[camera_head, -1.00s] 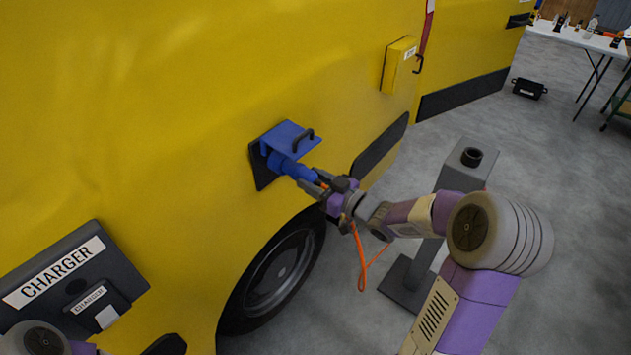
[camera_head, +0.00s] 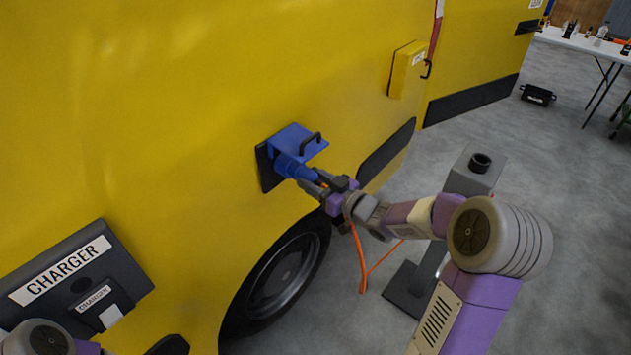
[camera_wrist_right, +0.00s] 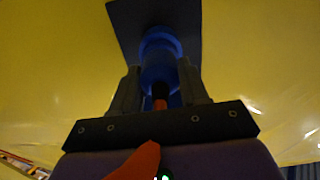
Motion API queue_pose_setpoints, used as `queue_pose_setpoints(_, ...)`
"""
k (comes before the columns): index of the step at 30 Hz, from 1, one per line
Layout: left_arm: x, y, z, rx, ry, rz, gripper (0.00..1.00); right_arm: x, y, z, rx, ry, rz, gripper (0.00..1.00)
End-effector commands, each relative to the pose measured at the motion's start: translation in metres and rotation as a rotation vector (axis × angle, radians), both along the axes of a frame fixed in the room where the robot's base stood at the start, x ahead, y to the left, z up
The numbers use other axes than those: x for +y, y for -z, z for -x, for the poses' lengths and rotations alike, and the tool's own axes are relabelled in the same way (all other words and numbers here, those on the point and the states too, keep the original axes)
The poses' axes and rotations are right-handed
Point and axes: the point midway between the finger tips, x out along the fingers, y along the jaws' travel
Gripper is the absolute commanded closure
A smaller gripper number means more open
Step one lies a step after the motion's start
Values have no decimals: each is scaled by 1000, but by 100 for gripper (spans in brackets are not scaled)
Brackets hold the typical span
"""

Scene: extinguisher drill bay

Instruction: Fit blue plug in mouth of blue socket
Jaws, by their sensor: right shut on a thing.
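The blue plug (camera_head: 296,169) is in my right gripper (camera_head: 319,183), which is shut on it, with an orange cable (camera_head: 361,263) trailing down behind. The blue socket (camera_head: 292,139) is on a dark plate on the yellow vehicle's side, with its blue lid raised above the mouth. The plug's front end is at the socket mouth, in line with it. How deep it sits cannot be told. In the right wrist view the blue plug (camera_wrist_right: 160,70) lies between the fingers, its front against the dark plate (camera_wrist_right: 125,25). My left gripper is not in view.
The yellow vehicle side fills the left, with a wheel (camera_head: 280,280) below the socket. A dark charger box (camera_head: 75,280) is at lower left. A grey post (camera_head: 473,172) stands behind my right arm. A yellow box (camera_head: 408,69) is on the vehicle at upper right.

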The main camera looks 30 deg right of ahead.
Motion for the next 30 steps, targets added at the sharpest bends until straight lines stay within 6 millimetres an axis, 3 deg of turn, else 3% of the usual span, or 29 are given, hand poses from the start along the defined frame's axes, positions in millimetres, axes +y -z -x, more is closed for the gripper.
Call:
queue_pose_setpoints(24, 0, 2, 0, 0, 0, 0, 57, 5, -1, -12, -3, 0, 0, 92)
queue_pose_setpoints(25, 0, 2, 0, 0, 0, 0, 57, 5, -1, -11, -3, 0, 0, 53)
queue_pose_setpoints(30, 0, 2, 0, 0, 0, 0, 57, 5, -1, -11, -2, 0, -1, 27)
